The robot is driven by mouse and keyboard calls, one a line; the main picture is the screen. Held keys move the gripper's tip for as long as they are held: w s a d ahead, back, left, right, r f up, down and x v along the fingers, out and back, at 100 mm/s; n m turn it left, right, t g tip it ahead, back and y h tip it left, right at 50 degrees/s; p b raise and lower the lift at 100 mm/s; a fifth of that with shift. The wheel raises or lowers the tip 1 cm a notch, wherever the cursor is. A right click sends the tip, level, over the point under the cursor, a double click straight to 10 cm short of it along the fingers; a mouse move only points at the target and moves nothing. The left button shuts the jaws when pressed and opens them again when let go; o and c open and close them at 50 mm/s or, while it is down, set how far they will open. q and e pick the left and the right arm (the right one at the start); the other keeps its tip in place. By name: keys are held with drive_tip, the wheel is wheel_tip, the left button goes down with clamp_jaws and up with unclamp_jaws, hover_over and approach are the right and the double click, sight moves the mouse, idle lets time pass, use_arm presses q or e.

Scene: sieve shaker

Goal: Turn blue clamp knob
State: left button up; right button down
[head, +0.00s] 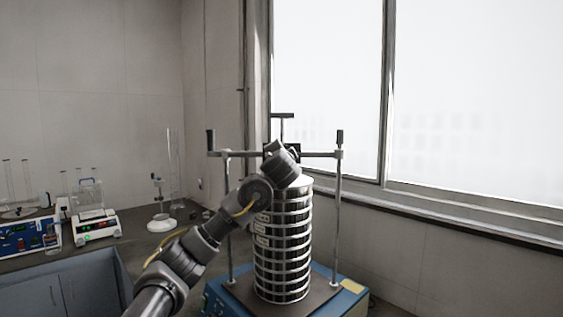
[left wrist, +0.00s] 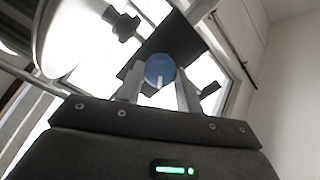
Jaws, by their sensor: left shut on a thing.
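The blue clamp knob (left wrist: 160,68) shows in the left wrist view as a round blue disc between the two fingers of my left gripper (left wrist: 160,84). The gripper is shut on it. In the head view my left arm reaches up to the crossbar (head: 318,154) of the sieve shaker, with the left gripper (head: 285,148) near the middle of the bar. The knob is hidden there behind my wrist. The sieve stack (head: 283,245) stands upright under the bar, between two upright rods. My right gripper is in neither view.
The shaker's blue base (head: 335,303) carries the stack and rods. A black T-shaped handle (head: 282,115) rises above the crossbar. A balance (head: 97,226), a blue-fronted device (head: 27,232) and glassware stand on the bench at left. A large window (head: 470,90) lies behind.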

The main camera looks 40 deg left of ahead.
use_arm(q)
drive_tip(key=m, duration=0.3)
drive_tip(key=shift+m+b, duration=0.3)
drive_tip(key=shift+m, duration=0.1)
drive_tip(key=shift+m+h, duration=0.3)
drive_tip(key=shift+m, duration=1.8)
drive_tip(key=o, duration=1)
